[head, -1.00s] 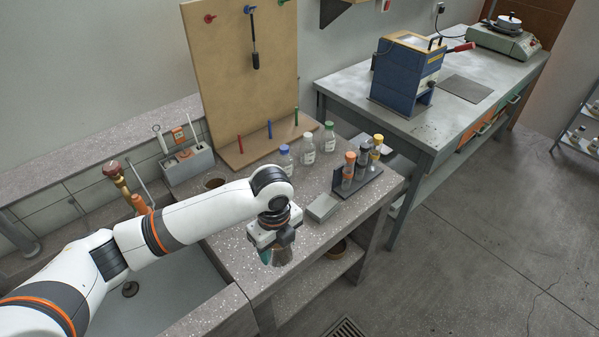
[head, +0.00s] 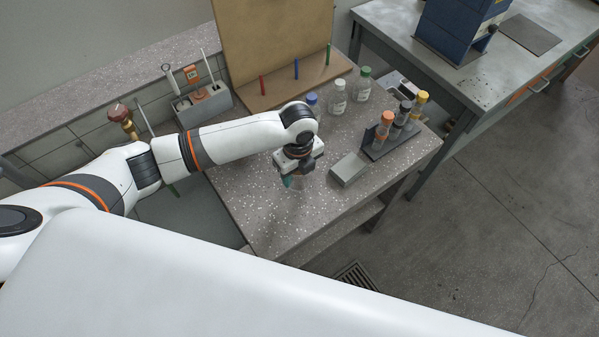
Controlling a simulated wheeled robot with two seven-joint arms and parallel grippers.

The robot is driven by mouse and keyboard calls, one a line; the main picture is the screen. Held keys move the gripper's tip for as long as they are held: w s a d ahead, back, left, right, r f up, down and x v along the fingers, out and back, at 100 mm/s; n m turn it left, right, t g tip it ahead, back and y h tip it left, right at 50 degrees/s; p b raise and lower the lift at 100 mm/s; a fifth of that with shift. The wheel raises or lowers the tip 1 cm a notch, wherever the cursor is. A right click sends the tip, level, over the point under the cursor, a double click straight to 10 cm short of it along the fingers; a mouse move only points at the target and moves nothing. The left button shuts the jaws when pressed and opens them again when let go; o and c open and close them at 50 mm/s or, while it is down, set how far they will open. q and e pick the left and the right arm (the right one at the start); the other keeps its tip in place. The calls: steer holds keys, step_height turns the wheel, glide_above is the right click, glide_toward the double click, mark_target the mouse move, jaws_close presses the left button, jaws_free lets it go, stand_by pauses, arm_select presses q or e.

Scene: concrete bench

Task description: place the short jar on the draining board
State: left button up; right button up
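My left gripper (head: 294,178) points down over the front part of the speckled bench top, to the left of a grey block. A small glassy thing with a teal tint, which I take for the short jar (head: 297,184), shows at its fingertips; the gripper mostly hides it. The gripper appears shut on it. I cannot tell its exact height above the bench. A beige board (head: 275,35) with coloured pegs stands at the back, with a ledge at its foot; I take it for the draining board. My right gripper is not in view.
The grey block (head: 349,169) lies right of my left gripper. A dark rack (head: 388,146) with orange-, grey- and yellow-capped containers stands behind it. Bottles with blue (head: 312,103), white (head: 339,97) and green (head: 363,86) caps stand before the board.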

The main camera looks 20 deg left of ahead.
arm_select(q)
steer(key=shift+f, duration=1.35)
steer(key=shift+f, duration=0.1)
steer(key=shift+f, duration=0.15)
steer(key=o, duration=1.1)
steer(key=shift+c, duration=0.2)
step_height(320, 180, up, 12)
steer(key=shift+r+b, duration=0.25)
steer(key=shift+b, duration=0.15)
